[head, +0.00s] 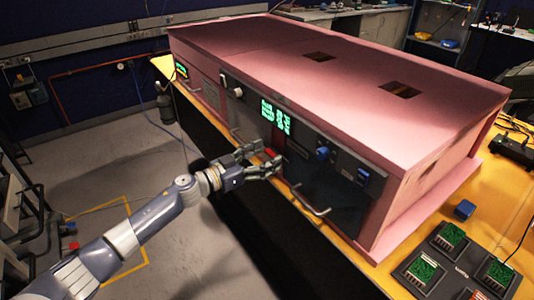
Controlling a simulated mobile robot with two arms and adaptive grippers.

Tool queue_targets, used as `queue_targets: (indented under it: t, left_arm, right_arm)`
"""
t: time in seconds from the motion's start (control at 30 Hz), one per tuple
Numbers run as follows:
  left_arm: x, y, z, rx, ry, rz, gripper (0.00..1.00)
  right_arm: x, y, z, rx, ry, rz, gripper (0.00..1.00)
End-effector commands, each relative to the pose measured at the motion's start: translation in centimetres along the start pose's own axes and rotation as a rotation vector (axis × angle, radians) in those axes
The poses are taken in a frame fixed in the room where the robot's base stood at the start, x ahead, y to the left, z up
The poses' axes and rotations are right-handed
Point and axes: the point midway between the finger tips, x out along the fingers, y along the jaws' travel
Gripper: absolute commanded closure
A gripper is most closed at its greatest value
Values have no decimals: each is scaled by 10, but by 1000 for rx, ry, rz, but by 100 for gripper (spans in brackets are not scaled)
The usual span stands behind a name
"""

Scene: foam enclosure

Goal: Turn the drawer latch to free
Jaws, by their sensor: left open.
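A pink foam enclosure (300,55) stands on an orange bench, with a dark front panel (325,185) facing my arm. The panel has a blue knob (322,153), a blue part (362,174) to its right and a curved drawer handle (312,201) below. My left gripper (270,157) is open, with its fingers pointing right towards the panel, left of the blue knob. A small red part shows near its fingertips. I cannot tell whether the fingers touch anything. Which part is the drawer latch is not clear, and the gripper hides some of the panel. My right gripper is out of view.
A green lit display (275,116) and a pale knob (238,92) sit further left on the front. More handles (235,136) line the lower front. Green circuit boards (452,234) and a small blue block (465,209) lie at right.

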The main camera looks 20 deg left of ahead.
Motion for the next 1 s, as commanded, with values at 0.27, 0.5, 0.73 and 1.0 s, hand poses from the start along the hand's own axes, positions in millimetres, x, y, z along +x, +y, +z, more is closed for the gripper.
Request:
queue_targets:
  t: [0.27,0.5,0.73,1.0]
  left_arm:
    - [11,1,0,0,-1,1,33]
    - [11,1,0,0,-1,1,49]
    - [11,0,0,-1,0,1,78]
    - [11,1,-1,28,1,1,78]
  right_arm:
    - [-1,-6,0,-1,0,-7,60]
    - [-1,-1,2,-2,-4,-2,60]
    - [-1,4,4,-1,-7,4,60]
    - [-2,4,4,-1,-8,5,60]
